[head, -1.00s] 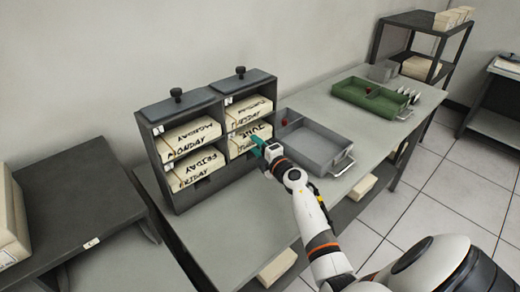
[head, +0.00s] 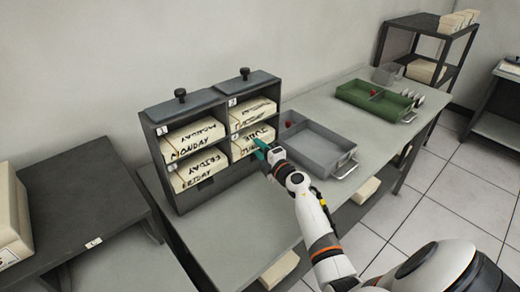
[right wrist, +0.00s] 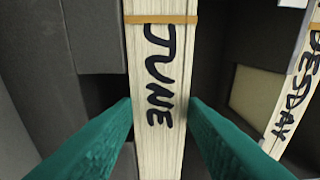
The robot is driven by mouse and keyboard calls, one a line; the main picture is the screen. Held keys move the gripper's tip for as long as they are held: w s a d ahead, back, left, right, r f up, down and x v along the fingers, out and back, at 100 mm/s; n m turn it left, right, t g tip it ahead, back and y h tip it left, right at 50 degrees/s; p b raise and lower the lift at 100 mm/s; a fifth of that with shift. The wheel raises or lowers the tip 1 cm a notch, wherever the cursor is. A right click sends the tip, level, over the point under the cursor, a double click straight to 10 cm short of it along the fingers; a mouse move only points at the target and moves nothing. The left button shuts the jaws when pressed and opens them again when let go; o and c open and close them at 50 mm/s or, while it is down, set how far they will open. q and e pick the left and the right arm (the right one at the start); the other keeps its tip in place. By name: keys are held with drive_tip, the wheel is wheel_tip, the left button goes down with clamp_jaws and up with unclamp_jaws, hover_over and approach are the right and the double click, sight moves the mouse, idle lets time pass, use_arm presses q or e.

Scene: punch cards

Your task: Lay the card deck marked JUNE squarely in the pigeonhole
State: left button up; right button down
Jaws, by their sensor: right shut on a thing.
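The JUNE deck (head: 249,146) is a cream card block with black lettering. It lies in the lower right compartment of the dark grey rack (head: 205,195), below the TUESDAY deck (head: 250,112). My right gripper (head: 261,152) has teal fingers and is shut on the deck's front end. In the right wrist view the JUNE deck (right wrist: 160,60), with an orange band, sits between both fingertips (right wrist: 160,112). How deep and how square it lies is hard to tell. My left gripper is not in view.
The MONDAY deck (head: 190,142) and FRIDAY deck (head: 198,172) fill the left compartments. A grey tray (head: 320,150) stands right of the rack, near my right forearm. A green tray (head: 375,102) lies farther back. The bench front (head: 235,235) is clear.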

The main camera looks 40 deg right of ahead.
drive_tip(key=shift+r, duration=0.15)
drive_tip(key=c, duration=0.8)
unclamp_jaws()
drive_tip(key=shift+s, duration=0.1)
drive_tip(key=s, duration=1.2)
drive_tip(key=shift+a, duration=0.3)
